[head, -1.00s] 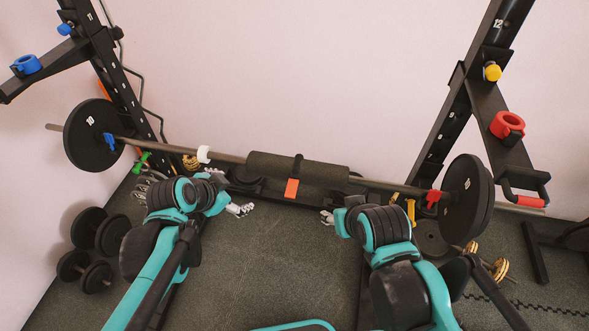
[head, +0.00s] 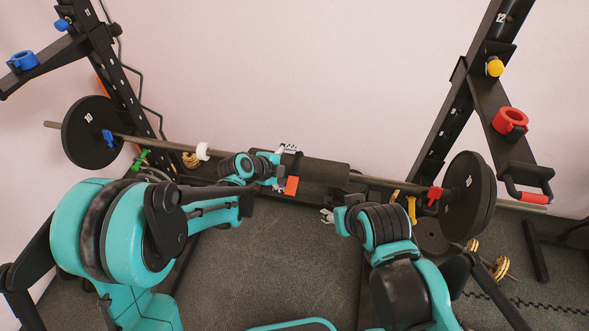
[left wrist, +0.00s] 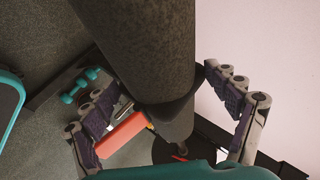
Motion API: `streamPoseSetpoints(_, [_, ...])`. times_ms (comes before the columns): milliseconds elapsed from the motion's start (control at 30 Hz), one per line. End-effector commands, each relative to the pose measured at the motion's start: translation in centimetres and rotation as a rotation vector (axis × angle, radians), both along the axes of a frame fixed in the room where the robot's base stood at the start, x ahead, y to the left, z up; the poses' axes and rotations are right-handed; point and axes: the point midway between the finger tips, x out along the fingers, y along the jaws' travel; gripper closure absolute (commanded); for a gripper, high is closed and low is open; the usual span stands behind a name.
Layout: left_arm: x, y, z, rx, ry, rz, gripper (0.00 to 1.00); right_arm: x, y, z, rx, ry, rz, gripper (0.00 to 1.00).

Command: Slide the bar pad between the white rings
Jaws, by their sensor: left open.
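The bar pad (head: 322,172) is a dark grey cylinder around the bar (head: 385,183), with a black strap and an orange-red tab (head: 292,185). A white ring (head: 203,151) is on the bar to the left, apart from the pad; I see no second white ring. My left gripper (head: 284,167) is at the pad's left part, which the arm partly hides. In the left wrist view the open fingers stand on either side of the pad (left wrist: 140,45), near the strap and tab (left wrist: 120,135). My right gripper (head: 327,216) is low in front of the pad, too small to read.
Black weight plates (head: 90,132) sit on the left end of the bar, and more plates (head: 467,197) on the right end. A blue clip (head: 107,138) and a red clip (head: 433,195) are on the bar. Dark rack posts (head: 455,110) stand at both sides. The floor in front is clear.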

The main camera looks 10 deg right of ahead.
Motion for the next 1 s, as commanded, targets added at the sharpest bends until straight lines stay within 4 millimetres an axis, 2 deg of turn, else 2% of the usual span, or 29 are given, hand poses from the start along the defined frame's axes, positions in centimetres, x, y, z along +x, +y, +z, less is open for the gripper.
streamPoseSetpoints(167, [0.8, -1.1, -1.2, 0.001, -0.001, 0.0, 0.13, 0.0, 0.0, -0.6, 0.0, 0.0, 0.0, 0.52])
streamPoseSetpoints(467, [1.0, -1.2, -1.3, 0.001, 0.0, 0.001, 0.13, 0.0, 0.0, -0.5, 0.0, 0.0, 0.0, 0.52])
streamPoseSetpoints(567, [0.9, -1.2, -1.3, 0.001, 0.0, 0.001, 0.36, 0.0, 0.0, -0.5, 0.0, 0.0, 0.0, 0.52])
streamPoseSetpoints(700, [0.9, -1.2, -1.3, 0.001, 0.0, 0.001, 0.73, 0.0, 0.0, -0.5, 0.0, 0.0, 0.0, 0.52])
streamPoseSetpoints(767, [0.9, -1.2, -1.3, 0.001, 0.0, 0.001, 0.86, 0.0, 0.0, -0.5, 0.0, 0.0, 0.0, 0.52])
streamPoseSetpoints(867, [1.1, -0.9, -1.3, 0.002, 0.0, 0.001, 0.86, 0.0, 0.0, -0.6, 0.0, 0.0, 0.0, 0.52])
streamPoseSetpoints(1000, [2.2, 1.6, -1.4, 0.002, 0.001, 0.007, 0.86, 0.0, 0.0, -0.9, 0.0, 0.0, 0.0, 0.52])
